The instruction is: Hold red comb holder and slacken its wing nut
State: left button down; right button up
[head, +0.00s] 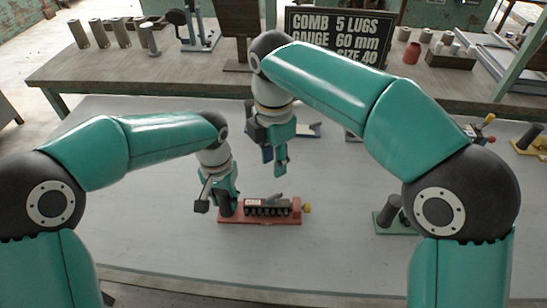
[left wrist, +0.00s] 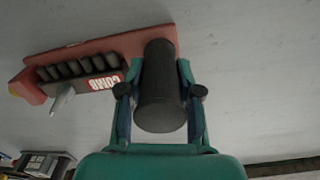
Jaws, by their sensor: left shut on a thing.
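The red comb holder (head: 262,221) lies on the grey table top in front of me, with a row of dark comb lugs and a "COMB" label. It also shows in the left wrist view (left wrist: 100,46). A grey lever (left wrist: 62,100) sticks out of its side. A small yellow piece (head: 307,208) sits at its right end; whether this is the wing nut is too small to tell. My left gripper (left wrist: 158,120) is shut around the dark upright grip (left wrist: 160,85) at the holder's left end. My right gripper (head: 274,168) hangs above and behind the holder, apart from it, open and empty.
A green-based holder (head: 382,228) stands to the right, partly behind my right arm. A blue-based item (head: 308,130) lies behind the right gripper. A yellow holder (head: 530,142) is at far right. A black sign (head: 340,32) stands at the back. The table's front is clear.

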pick_arm(q)
jog(key=c, duration=0.7)
grip_release()
